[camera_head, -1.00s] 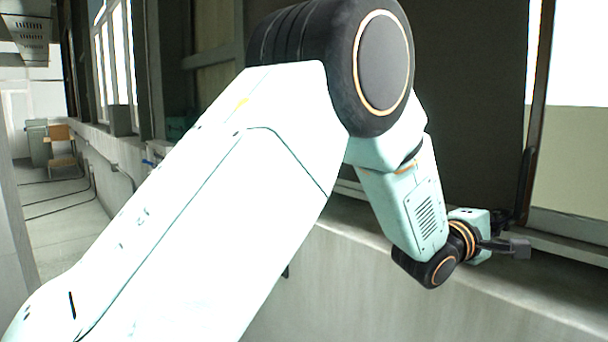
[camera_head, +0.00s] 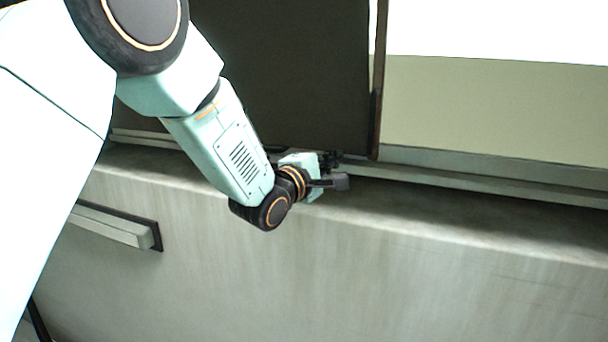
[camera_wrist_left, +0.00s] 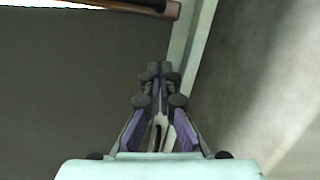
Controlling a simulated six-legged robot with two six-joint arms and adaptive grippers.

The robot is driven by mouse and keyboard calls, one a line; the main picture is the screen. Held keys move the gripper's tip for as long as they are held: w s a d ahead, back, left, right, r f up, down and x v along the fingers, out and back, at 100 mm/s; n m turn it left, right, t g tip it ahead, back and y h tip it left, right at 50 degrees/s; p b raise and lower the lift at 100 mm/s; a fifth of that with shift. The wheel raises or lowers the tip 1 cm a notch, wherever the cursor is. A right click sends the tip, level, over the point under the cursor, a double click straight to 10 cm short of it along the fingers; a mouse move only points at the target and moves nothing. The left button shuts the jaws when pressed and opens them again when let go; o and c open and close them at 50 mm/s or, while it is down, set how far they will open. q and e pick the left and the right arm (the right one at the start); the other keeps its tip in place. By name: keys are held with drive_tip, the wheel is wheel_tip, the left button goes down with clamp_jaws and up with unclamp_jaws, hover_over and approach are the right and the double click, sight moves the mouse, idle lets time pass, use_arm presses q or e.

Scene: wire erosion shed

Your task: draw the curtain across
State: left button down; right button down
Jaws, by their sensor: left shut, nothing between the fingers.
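The curtain (camera_head: 290,70) is a dark, flat sheet hanging in the window opening, with a brown bar (camera_head: 380,60) along its right edge. It covers the left part of the opening in the head view. My left gripper (camera_head: 342,182) is low in front of the curtain, just left of the bar's lower end and above the sill. In the wrist view the gripper (camera_wrist_left: 155,72) is shut and empty, with the curtain (camera_wrist_left: 75,85) to its left and the bar (camera_wrist_left: 125,5) beyond it at the top. Contact with the curtain cannot be told. My right gripper is not in view.
The opening right of the bar is uncovered, showing a bright area above a beige surface (camera_head: 490,110). A pale rail (camera_head: 480,178) runs along the bottom of the window above a concrete sill (camera_head: 450,215). A grey bar-shaped fixture (camera_head: 115,228) projects from the wall at lower left.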

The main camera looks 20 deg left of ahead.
use_arm(q)
drive_tip(key=b+v, duration=0.2)
drive_tip(key=v, duration=0.6)
drive_tip(key=shift+s+d, duration=0.25)
drive_tip(key=shift+s, duration=0.1)
drive_tip(key=s+a+f+m+g+y+b, duration=0.1)
drive_tip(key=s+f+m+g+b, duration=0.3)
drive_tip(key=f, duration=0.7)
drive_tip(key=s+f+m+g+y+b, duration=0.1)
drive_tip(key=s+f+m, duration=0.3)
drive_tip(key=f, duration=0.7)
drive_tip(key=s+a+f+m+g+y+b, duration=0.1)
drive_tip(key=s+f+m+g+y+b, duration=0.15)
drive_tip(key=f+m, duration=0.65)
drive_tip(key=s+f+g+b, duration=0.5)
drive_tip(key=s+f, duration=1)
drive_tip(key=f, duration=0.3)
drive_tip(key=s+f+g+b, duration=0.5)
drive_tip(key=s+f+b, duration=0.3)
drive_tip(key=s+f, duration=0.8)
wheel_tip(320, 180, down, 3)
drive_tip(key=shift+a+f, duration=0.1)
drive_tip(key=shift+a, duration=0.1)
